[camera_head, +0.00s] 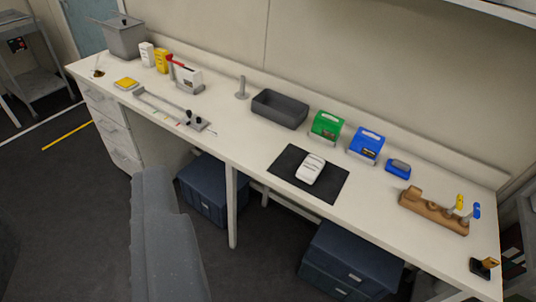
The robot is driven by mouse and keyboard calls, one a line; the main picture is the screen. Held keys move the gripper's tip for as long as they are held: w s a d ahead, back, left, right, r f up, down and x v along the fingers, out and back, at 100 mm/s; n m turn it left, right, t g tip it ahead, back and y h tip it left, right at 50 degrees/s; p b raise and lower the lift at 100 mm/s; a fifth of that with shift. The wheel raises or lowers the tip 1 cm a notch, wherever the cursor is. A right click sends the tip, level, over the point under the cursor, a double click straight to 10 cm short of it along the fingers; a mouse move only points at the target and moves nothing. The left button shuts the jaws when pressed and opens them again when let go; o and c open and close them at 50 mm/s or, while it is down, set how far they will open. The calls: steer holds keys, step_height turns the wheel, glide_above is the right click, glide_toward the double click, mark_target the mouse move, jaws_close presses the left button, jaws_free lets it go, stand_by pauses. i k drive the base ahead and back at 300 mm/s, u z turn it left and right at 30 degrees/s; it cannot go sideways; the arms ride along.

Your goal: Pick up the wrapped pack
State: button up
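The wrapped pack (311,169) is a small white bundle with faint dark marks on top. It lies on a black mat (335,187) on the white bench, right of the picture's middle. My gripper (163,195) seems to be the grey speckled shape at the lower left. It shows in front of the bench, to the left of the pack and well apart from it. Its fingers overlap in this view, so I cannot tell whether it is open or shut. Nothing is seen held in it.
Behind the mat stand a dark grey tray (280,109), a green box (327,126) and a blue box (366,145). A wooden holder (433,211) stands to the right. Dark blue crates (350,262) sit under the bench. Dark floor shows at the left.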

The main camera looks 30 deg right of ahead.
mark_target(308, 172)
steer(key=z, duration=0.05)
steer(key=i, duration=1.1)
steer(key=z, duration=0.65)
